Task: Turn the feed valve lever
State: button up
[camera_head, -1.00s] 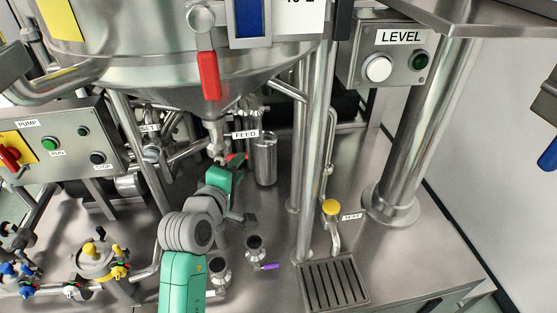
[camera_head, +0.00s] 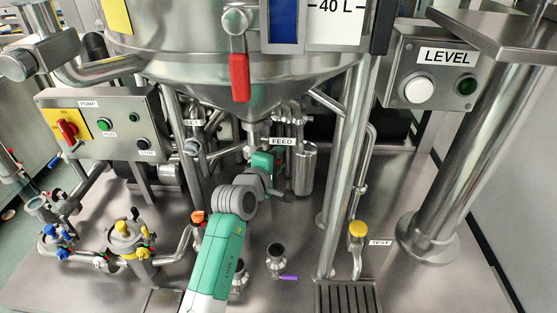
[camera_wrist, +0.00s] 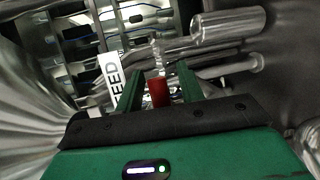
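The feed valve lever (camera_wrist: 159,92) shows as a red handle in the wrist view, between my two green fingers. My gripper (camera_wrist: 159,84) is open around it, with a visible gap on each side. In the head view my gripper (camera_head: 264,164) is low under the steel tank, beside the white FEED label (camera_head: 283,142). The fingertips and the red feed handle are hidden there. The FEED label (camera_wrist: 111,85) also shows at the left of my fingers in the wrist view.
A larger red lever (camera_head: 239,77) hangs on the tank (camera_head: 190,67) above my gripper. Pipes and a vertical steel post (camera_head: 346,165) stand close by. The pump panel (camera_head: 104,125) is at left, the level box (camera_head: 440,72) at right. A purple-handled valve (camera_head: 277,262) stands in front.

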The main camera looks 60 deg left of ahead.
grip_shut()
jog(key=shift+d+r, duration=0.1)
jog(key=shift+s+a+r+n+t+y+b, duration=0.25)
jog(key=shift+r+n+t+y, duration=0.45)
jog(key=shift+n, duration=0.9)
jog(key=shift+s+a+r+n+t+y+b, duration=0.2)
jog(key=shift+s+r+n+t+b, duration=0.15)
jog(key=shift+r+n, duration=1)
jog(key=shift+s+a+r+n+t+y+b, duration=0.2)
jog(key=shift+s+r+n+t+y, duration=0.3)
jog(key=shift+n, duration=1.35)
jog(key=shift+w+r, duration=0.1)
grip_release()
